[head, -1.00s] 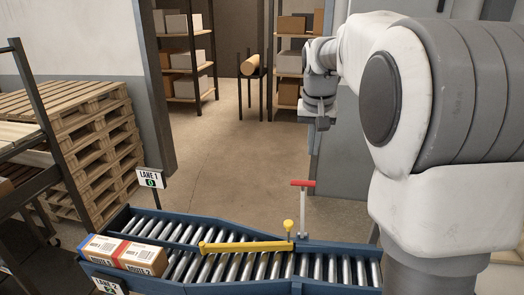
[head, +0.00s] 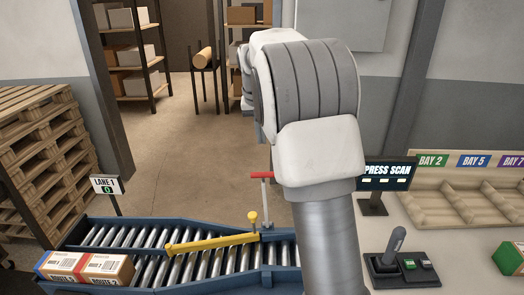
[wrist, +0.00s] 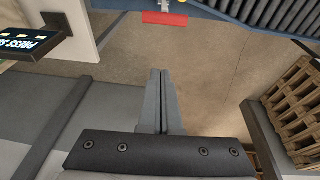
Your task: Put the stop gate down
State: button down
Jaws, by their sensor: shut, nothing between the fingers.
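A red crossbar on a grey upright post, which looks like the stop gate (head: 262,175), stands at the far side of the roller conveyor (head: 150,278). The red bar also shows at the top of the wrist view (wrist: 165,18). My gripper (wrist: 161,72) is shut and empty in the wrist view, its fingertips apart from the red bar. In the head view my arm hides the gripper. A yellow diverter bar with a knob (head: 212,243) lies across the rollers.
A screen reading PRESS SCAN (head: 387,175) and a scanner stand (head: 397,262) are on the right bench, with a bay tray (head: 470,205) and a green box (head: 510,258). Stacked pallets (head: 40,140) stand at left.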

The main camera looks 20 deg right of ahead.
jog(key=shift+s+a+f, duration=0.1)
jog(key=shift+s+f, duration=0.2)
jog(key=shift+f, duration=1.1)
jog(key=shift+s+d+f, duration=0.1)
jog(key=shift+s+f, duration=0.2)
jog(key=shift+f, duration=1.15)
jog(key=shift+s+a+f, duration=0.1)
jog(key=shift+s+f, duration=0.2)
jog(key=shift+f, duration=1.1)
jog(key=shift+f, duration=0.1)
